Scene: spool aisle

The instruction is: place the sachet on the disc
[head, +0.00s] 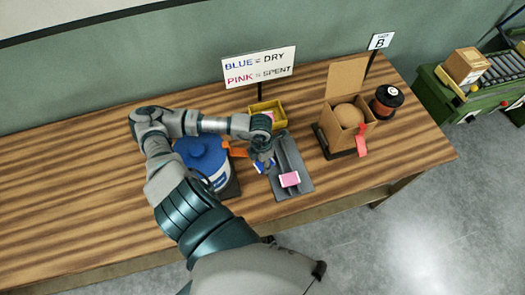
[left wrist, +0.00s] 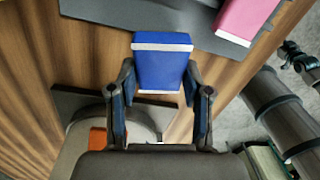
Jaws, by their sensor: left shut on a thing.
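My left gripper (head: 263,160) is shut on a blue sachet with white ends (left wrist: 162,62), which sticks out beyond the fingertips (left wrist: 160,92) in the left wrist view. In the head view the gripper is over the left side of a grey tray (head: 283,150), and the sachet is mostly hidden. A pink sachet (head: 290,179) lies on the tray's near end and also shows in the wrist view (left wrist: 243,18). A tan rounded thing (head: 348,115) sits in an open cardboard box (head: 338,137); I cannot tell if it is the disc. My right gripper is not visible.
A blue-lidded tub (head: 203,158) stands left of the gripper, close to my arm. A yellow bin (head: 279,108) is behind it. A black and orange spool (head: 387,98) stands right of the box. A sign (head: 258,67) reads blue dry, pink spent. The table's left is clear.

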